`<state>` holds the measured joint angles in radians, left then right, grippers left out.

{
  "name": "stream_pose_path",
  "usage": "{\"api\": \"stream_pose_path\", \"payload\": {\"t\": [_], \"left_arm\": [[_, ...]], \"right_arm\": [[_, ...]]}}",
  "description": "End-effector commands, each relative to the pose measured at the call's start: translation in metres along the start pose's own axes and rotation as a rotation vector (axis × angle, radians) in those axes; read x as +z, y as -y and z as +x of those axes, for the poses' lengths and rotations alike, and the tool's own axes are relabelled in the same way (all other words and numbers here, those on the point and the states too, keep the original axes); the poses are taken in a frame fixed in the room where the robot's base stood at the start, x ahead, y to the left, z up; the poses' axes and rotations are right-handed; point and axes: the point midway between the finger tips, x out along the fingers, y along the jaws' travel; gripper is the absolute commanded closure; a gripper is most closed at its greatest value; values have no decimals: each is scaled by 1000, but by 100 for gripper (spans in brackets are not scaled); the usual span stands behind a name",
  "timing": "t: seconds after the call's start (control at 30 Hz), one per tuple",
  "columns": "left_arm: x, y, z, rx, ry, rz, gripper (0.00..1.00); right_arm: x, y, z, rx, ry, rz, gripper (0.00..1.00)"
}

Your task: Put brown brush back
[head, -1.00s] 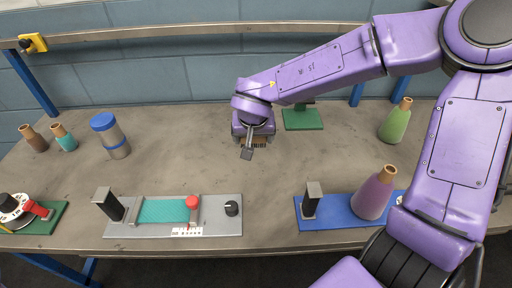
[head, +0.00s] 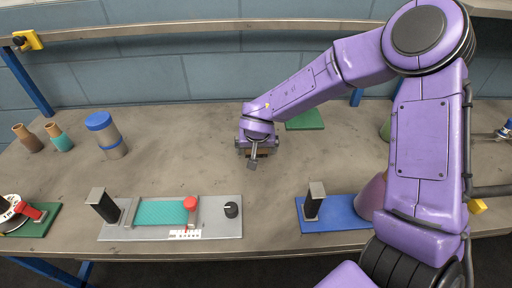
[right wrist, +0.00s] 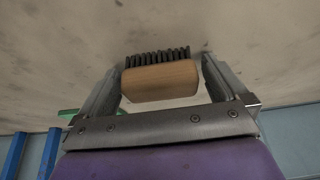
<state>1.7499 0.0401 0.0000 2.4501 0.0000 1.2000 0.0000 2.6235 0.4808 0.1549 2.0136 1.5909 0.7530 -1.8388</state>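The brown brush (right wrist: 160,82) shows in the right wrist view, a wooden block with dark bristles along its upper side. It lies between the two fingers of my right gripper (right wrist: 160,75), with its ends close to them. I cannot tell whether both fingers press on it. In the head view my right gripper (head: 254,160) is at the middle of the table, pointing down. The brush is mostly hidden there under the gripper, and I cannot tell whether it touches the table. My left gripper is not in view.
A green block (head: 305,119) lies behind the gripper. A blue-lidded grey container (head: 112,143) and two bottles (head: 60,137) stand at left. A grey panel with a teal pad (head: 161,212) and a blue base (head: 335,222) are along the front. My right arm partly hides a purple cone (head: 371,199).

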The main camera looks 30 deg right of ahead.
Motion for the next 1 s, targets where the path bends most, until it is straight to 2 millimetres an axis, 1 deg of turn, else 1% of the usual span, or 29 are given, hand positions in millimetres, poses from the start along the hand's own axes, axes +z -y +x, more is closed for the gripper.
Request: {"api": "stream_pose_path", "payload": {"t": [0.17,0.27,0.37,0.5,0.6,0.7,0.83,1.0], "left_arm": [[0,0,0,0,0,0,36],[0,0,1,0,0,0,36],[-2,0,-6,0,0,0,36],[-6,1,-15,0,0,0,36],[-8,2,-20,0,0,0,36],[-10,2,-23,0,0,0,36],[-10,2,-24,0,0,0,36],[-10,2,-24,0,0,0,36]], "right_arm": [[0,0,0,0,0,0,0],[-2,0,-5,-1,-3,1,0],[-3,0,-24,-3,-2,1,0],[-4,1,-63,-4,-3,2,0],[-4,0,-88,-4,-3,3,0],[-3,0,-107,-3,-3,1,0],[-2,0,-121,-1,-1,1,0],[-1,0,-124,0,0,0,0]]}}
